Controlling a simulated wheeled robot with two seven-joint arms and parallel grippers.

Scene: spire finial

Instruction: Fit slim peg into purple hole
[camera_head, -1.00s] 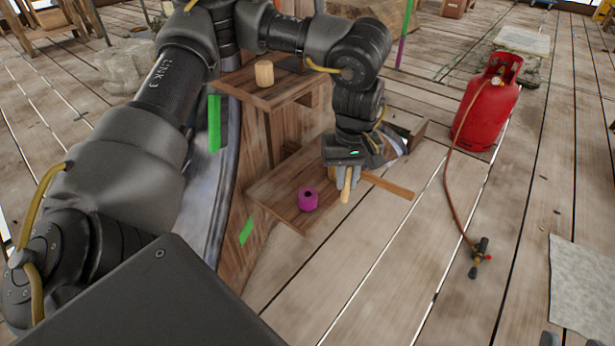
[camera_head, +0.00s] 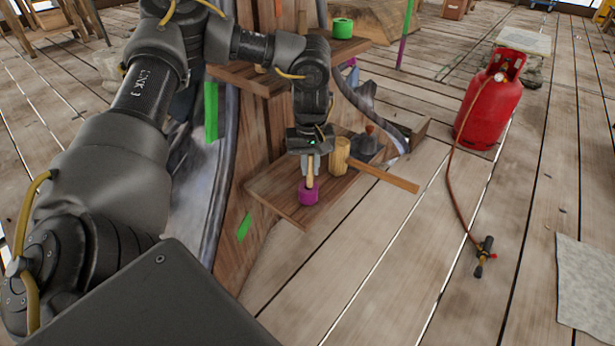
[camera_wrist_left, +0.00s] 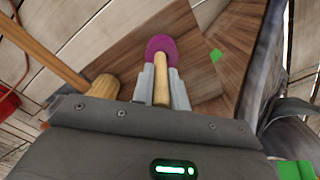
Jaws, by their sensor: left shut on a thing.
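The purple piece (camera_head: 308,197) with the hole stands on the lower wooden shelf. My left gripper (camera_head: 309,172) points down above it and is shut on the slim peg (camera_head: 310,179), a thin light-wood rod held about upright. The peg's lower end is at the top of the purple piece. In the left wrist view the peg (camera_wrist_left: 161,88) lies between the fingers, its tip overlapping the purple piece (camera_wrist_left: 161,44). The hole is hidden, so I cannot tell whether the tip is inside it. My right gripper is not in view.
A wooden bar (camera_head: 386,178) juts out over the shelf's right edge. A green ring (camera_head: 342,28) sits on an upper shelf. A red gas cylinder (camera_head: 488,105) with a hose stands at the right.

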